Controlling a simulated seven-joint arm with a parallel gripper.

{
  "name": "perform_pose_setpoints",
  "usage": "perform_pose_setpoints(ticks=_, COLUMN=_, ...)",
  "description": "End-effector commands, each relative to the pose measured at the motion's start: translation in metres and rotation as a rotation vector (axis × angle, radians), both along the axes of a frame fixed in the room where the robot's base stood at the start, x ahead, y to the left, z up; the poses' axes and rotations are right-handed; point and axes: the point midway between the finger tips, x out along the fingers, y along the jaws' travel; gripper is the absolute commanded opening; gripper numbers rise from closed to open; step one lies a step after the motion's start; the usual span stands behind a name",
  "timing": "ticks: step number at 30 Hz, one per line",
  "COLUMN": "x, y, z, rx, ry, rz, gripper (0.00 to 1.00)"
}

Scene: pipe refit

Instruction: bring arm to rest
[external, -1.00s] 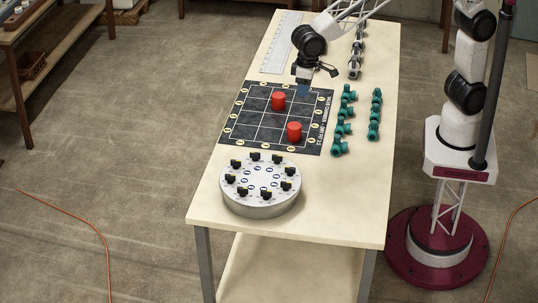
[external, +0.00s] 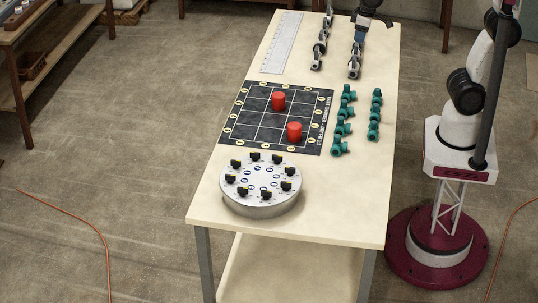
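My gripper (external: 361,36) is at the far end of the table, above or beside the far end of the right row of grey metal fittings (external: 355,62). It points down, with blue at its tip. It is too small to tell whether its fingers are open or shut, or whether they hold anything.
A round white dial board (external: 262,178) with several black knobs stands at the table's near end. Two rows of teal fittings (external: 343,120) lie right of the mat. A second metal row (external: 320,45) and a ruler (external: 282,42) lie at the far end.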

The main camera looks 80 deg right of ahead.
Motion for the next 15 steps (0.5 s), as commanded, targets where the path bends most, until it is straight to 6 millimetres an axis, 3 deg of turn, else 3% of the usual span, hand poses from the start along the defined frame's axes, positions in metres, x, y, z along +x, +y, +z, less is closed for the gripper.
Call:
perform_pose_setpoints(ticks=6, x=-0.054, y=-0.045, z=-0.002, rx=-0.008, ry=-0.026, rz=-0.008, gripper=0.38)
perform_pose_setpoints(ticks=15, x=-0.125, y=-0.089, z=-0.016, rx=-0.025, ry=-0.057, rz=-0.014, gripper=0.38)
